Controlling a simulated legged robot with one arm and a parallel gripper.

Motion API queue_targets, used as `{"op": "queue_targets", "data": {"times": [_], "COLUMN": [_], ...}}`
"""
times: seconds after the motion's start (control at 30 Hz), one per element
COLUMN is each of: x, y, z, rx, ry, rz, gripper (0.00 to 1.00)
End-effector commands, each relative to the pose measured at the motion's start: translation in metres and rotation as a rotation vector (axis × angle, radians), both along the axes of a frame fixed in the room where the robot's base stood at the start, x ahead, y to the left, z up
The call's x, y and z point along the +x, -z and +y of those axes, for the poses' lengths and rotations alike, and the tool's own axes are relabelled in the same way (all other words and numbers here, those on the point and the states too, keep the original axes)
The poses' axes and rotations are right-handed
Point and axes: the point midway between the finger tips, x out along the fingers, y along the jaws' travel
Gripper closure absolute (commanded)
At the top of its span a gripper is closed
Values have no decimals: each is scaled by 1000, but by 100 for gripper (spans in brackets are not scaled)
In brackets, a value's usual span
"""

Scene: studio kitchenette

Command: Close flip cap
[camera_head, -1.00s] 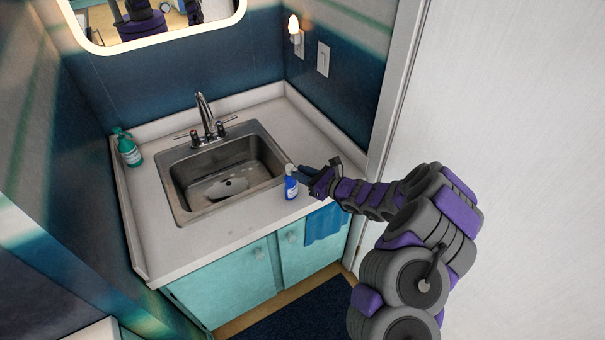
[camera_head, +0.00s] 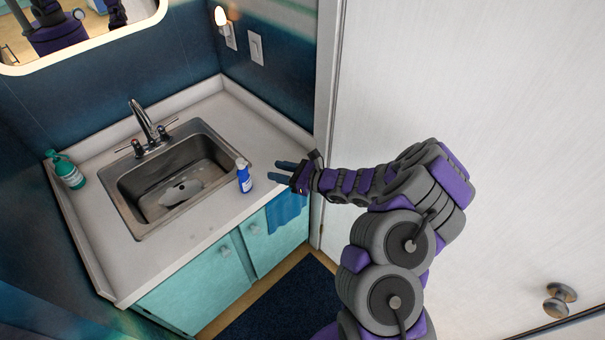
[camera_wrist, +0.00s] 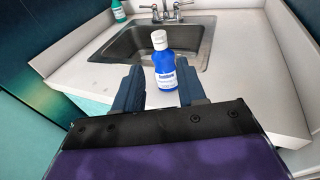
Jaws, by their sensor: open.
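A small blue bottle (camera_head: 244,182) with a white cap (camera_head: 241,163) stands upright on the counter, right of the sink. In the wrist view the bottle (camera_wrist: 164,70) is straight ahead, and its white cap (camera_wrist: 158,40) sits on top as one compact shape with no raised lid visible. My gripper (camera_head: 275,171) is open and empty, to the right of the bottle with a small gap. In the wrist view its two fingers (camera_wrist: 160,84) are spread, with the bottle beyond and between them.
A steel sink (camera_head: 128,210) with a faucet (camera_head: 145,120) takes up the middle of the counter (camera_head: 190,238). A green bottle (camera_head: 67,172) stands at the far left. A blue towel (camera_head: 287,212) hangs at the cabinet front. A white door (camera_head: 430,90) is on the right.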

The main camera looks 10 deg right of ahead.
Motion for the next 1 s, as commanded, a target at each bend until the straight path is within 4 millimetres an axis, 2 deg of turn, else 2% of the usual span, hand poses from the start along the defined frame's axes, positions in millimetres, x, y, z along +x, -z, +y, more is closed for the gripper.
{"op": "queue_targets", "data": {"times": [0.03,0.2,0.4,0.6,1.0], "x": [-5,-21,-35,-41,-42], "y": [-3,-7,-9,-10,-10], "z": [-10,-35,-57,-65,-65], "rx": [1,0,-1,-2,-1], "ry": [4,4,3,2,0], "rz": [1,2,2,1,2], "gripper": [60,60,60,60,60]}}
